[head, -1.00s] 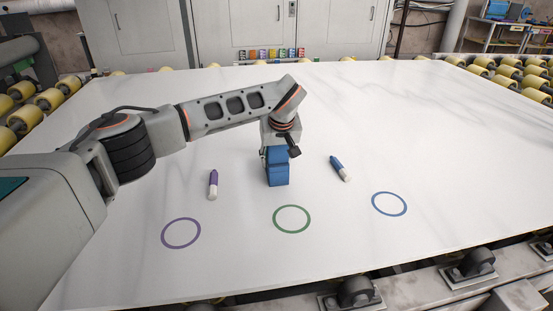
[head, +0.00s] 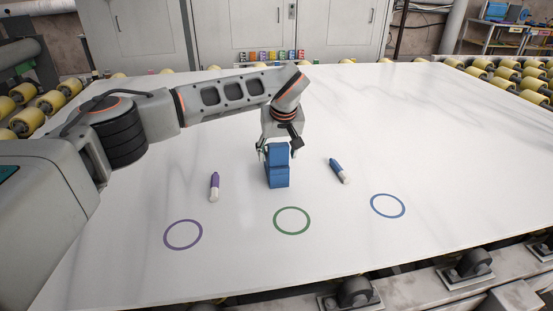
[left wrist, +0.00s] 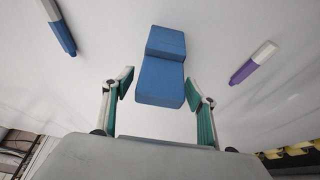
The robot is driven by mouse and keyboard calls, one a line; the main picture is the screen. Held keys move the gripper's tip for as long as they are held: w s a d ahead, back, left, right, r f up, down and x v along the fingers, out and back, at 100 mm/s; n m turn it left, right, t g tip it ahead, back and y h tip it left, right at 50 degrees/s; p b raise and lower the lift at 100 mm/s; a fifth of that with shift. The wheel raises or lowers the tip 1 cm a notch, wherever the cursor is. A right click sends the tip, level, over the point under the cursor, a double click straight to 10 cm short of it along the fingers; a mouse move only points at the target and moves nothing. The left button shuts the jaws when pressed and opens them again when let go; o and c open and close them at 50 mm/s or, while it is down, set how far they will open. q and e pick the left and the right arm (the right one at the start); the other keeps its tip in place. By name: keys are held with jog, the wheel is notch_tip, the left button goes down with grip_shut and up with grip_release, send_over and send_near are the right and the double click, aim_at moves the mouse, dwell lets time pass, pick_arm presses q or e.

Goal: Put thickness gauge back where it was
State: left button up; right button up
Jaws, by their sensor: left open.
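A blue block-shaped thing with a stepped top, which I take to be the thickness gauge (head: 278,177), stands on the white slab behind the green ring. It also shows in the left wrist view (left wrist: 162,75), beyond and between the fingertips. My left gripper (head: 279,147) is open just above and behind it, with one finger on each side. In the left wrist view the open fingers (left wrist: 158,90) show no contact with the blue thing. My right gripper is not in view.
A purple-and-white marker (head: 215,182) lies left of the blue thing and a blue-and-white marker (head: 338,168) right of it. Purple (head: 183,235), green (head: 291,220) and blue (head: 388,206) rings mark the front of the slab (head: 430,150). Yellow rollers (head: 520,82) line the far right.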

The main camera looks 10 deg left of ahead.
pick_arm(q)
jog(key=p+v, duration=0.1)
jog(key=v, duration=0.6)
jog(key=shift+s+r, duration=0.15)
jog(key=shift+r, duration=0.05)
